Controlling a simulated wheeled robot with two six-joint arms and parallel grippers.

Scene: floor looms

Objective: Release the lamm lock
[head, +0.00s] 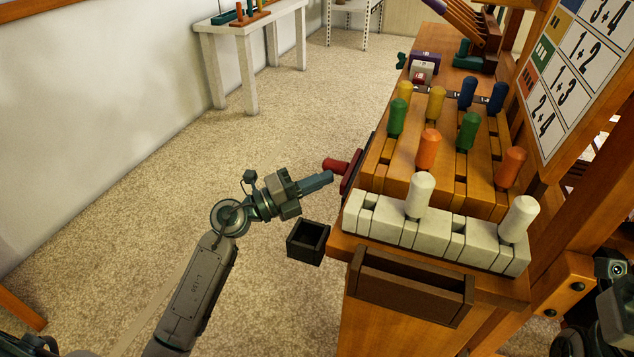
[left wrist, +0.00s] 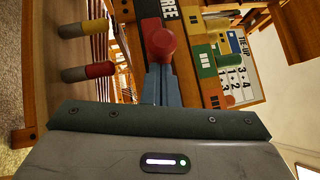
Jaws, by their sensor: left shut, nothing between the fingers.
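The lamm lock appears as a red knob (head: 335,166) on the left side of the wooden loom, by a dark red plate (head: 355,165). In the left wrist view the red knob (left wrist: 160,43) stands just beyond the fingertips, beside a dark plate lettered "FREE" (left wrist: 167,13). My left gripper (head: 329,178) is shut and empty, pointing at the loom's side close to the knob. The blue fingers also show in the left wrist view (left wrist: 158,82). I cannot tell whether the tips touch the knob. My right gripper's fingers do not show.
The loom top carries white pegs (head: 420,195) and orange (head: 428,148), green, yellow and blue pegs. A small black open box (head: 307,241) is below my left gripper. A brown tray (head: 410,285) fronts the loom. A white table (head: 250,27) stands far back; carpet to the left is clear.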

